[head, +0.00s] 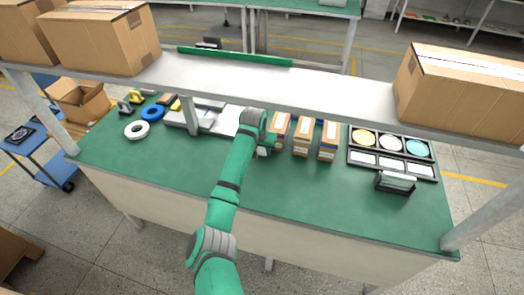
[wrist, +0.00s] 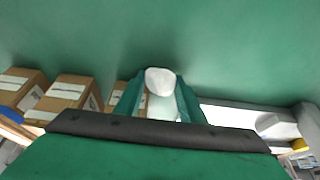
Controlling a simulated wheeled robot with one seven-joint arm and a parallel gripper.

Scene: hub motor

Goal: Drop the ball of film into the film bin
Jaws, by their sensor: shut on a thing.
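The ball of film (wrist: 158,82) is a whitish, translucent lump in the wrist view. My gripper (wrist: 157,100) is shut on it, with a green finger on each side and the ball showing at the tips. In the head view my gripper (head: 264,147) is over the green bench, just left of the standing cartons, and is partly hidden by my arm. I cannot make out the ball clearly there. I cannot identify a film bin for certain in either view.
Several cartons (head: 302,138) stand right of my gripper on the green bench (head: 325,192). A black tray (head: 362,159) holds coloured discs. A shelf (head: 320,88) with large boxes spans above. An open cardboard box (head: 80,100) is at far left. The bench front is clear.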

